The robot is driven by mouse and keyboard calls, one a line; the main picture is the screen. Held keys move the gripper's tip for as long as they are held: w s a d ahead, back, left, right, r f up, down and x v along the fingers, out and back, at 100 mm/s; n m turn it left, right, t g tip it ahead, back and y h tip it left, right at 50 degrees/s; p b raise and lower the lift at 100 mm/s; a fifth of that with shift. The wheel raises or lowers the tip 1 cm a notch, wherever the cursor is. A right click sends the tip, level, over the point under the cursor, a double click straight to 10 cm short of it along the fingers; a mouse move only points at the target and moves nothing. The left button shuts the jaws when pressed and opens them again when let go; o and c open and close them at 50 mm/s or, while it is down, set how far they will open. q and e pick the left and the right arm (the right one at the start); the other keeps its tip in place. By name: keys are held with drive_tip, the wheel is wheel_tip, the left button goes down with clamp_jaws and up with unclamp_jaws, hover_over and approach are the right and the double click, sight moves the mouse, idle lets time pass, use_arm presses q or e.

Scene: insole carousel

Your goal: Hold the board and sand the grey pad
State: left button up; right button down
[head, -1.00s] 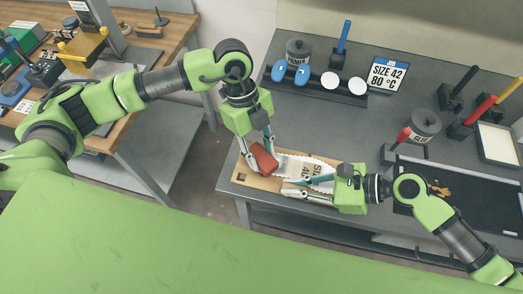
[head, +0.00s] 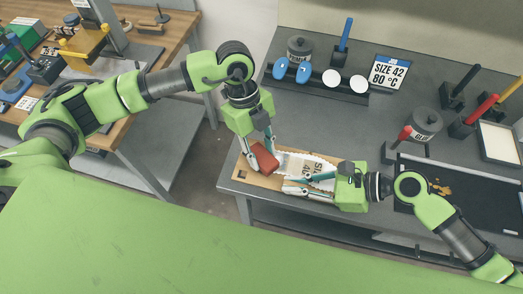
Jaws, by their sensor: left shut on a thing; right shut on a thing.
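A light wooden board (head: 244,178) lies at the front left edge of the grey bench. On it is a pale printed sheet (head: 297,165) with a toothed edge and letters that I can only partly read. My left gripper (head: 261,156) comes down from above and is shut on a red block (head: 264,163), which is tilted over the left part of the board. I cannot tell if the block touches the surface below. No grey pad can be made out clearly; the block and fingers cover that area. My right gripper (head: 297,187) reaches in from the right, shut on the board near its front edge.
Behind the board, a dark rack (head: 318,88) holds blue and white ovals beside a grey pot (head: 299,48). A sign (head: 390,72) reads "SIZE 42 80 °C". A glue pot (head: 425,124) and upright handled tools stand right. The bench middle is clear.

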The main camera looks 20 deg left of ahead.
use_arm(q)
drive_tip(key=shift+f, duration=0.45)
idle(0.3)
drive_tip(key=shift+w+d, duration=0.65)
drive_tip(key=shift+w, duration=0.3)
drive_tip(key=shift+w+d, duration=0.6)
drive_tip(key=shift+w, duration=0.35)
drive_tip(key=shift+s+a, duration=0.65)
drive_tip(key=shift+s, duration=0.3)
drive_tip(key=shift+s+a, duration=0.6)
drive_tip(key=shift+s, duration=0.3)
drive_tip(key=shift+w+d, duration=0.65)
drive_tip(key=shift+w, duration=0.3)
drive_tip(key=shift+w+d, duration=0.6)
drive_tip(key=shift+w, duration=0.3)
wheel_tip(320, 180, up, 7)
